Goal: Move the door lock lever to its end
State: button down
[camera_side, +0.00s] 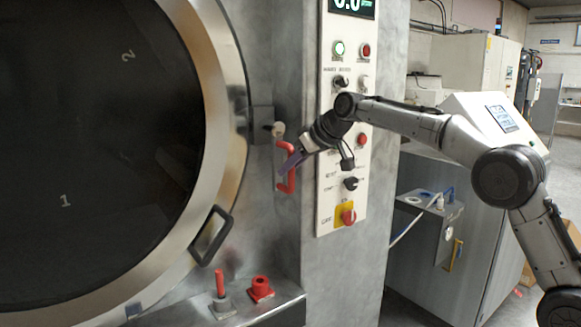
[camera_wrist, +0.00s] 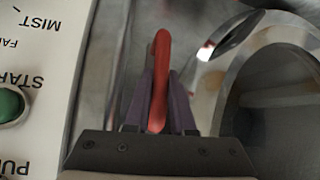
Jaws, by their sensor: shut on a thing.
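The door lock lever is a red bent handle (camera_side: 286,187) at the right edge of the round washer door, hanging below a metal latch block (camera_side: 262,126). In the wrist view the red lever (camera_wrist: 160,62) stands between the two purple fingers of my gripper (camera_wrist: 159,95). My gripper in the side view (camera_side: 290,166) reaches the lever from the right and is shut on its upright part. The fingers cover part of the lever in the side view.
A control panel (camera_side: 326,195) with buttons and knobs stands close to the right of the lever. The door (camera_side: 215,100) has a black handle (camera_side: 211,236) lower down. A red peg (camera_side: 219,283) and a red socket (camera_side: 261,288) stand on the ledge below.

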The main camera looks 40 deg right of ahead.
jog(key=c, duration=0.8)
grip_release()
jog(key=shift+d, duration=0.1)
jog(key=shift+o, duration=0.2)
jog(key=v, duration=1.3)
jog(key=shift+s+r, duration=0.25)
jog(key=shift+s, duration=0.1)
